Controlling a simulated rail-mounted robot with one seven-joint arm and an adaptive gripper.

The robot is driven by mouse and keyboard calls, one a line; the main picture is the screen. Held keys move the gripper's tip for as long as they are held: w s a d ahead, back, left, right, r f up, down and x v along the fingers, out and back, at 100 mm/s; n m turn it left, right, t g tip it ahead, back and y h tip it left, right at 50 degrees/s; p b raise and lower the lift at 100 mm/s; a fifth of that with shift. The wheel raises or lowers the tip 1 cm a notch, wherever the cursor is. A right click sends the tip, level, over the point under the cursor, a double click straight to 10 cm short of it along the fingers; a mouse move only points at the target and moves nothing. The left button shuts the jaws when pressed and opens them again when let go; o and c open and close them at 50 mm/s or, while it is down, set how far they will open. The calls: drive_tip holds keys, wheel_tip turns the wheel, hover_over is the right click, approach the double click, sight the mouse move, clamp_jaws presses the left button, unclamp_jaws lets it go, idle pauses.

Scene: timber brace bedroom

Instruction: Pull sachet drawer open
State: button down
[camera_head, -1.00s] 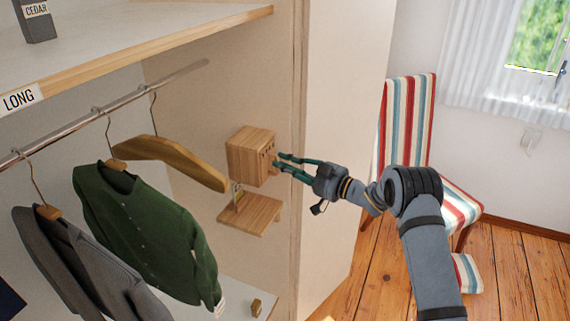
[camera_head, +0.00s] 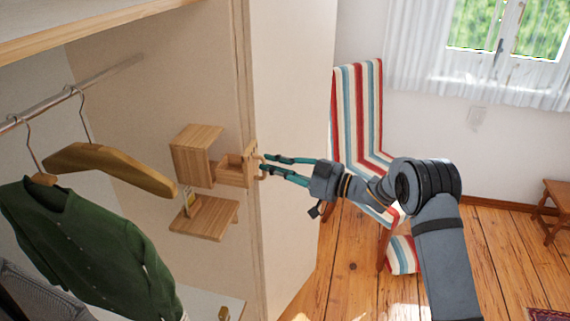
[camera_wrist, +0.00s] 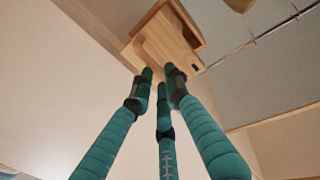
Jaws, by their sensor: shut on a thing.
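The sachet drawer (camera_head: 230,170) is a small wooden drawer sliding out of a wooden box (camera_head: 192,152) on the wardrobe's inner wall. It stands well out to the right, with its open top and hollow inside showing. My gripper (camera_head: 265,164) has its green fingers at the drawer's front panel (camera_head: 250,163), shut on the wooden handle there. The exact grip is small and partly hidden by the fingers. In the wrist view the fingers (camera_wrist: 160,72) reach the pale wooden drawer (camera_wrist: 168,42).
A small wooden shelf (camera_head: 205,217) sits below the box. A bare wooden hanger (camera_head: 110,165) and a green cardigan (camera_head: 90,240) hang to the left. The wardrobe's side panel (camera_head: 285,140) stands close behind the drawer front. A striped chair (camera_head: 358,110) stands behind my arm.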

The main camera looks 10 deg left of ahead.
drive_tip(key=c, duration=1.7)
unclamp_jaws()
drive_tip(key=shift+a, duration=0.15)
drive_tip(key=shift+o, duration=0.2)
drive_tip(key=v, duration=1.2)
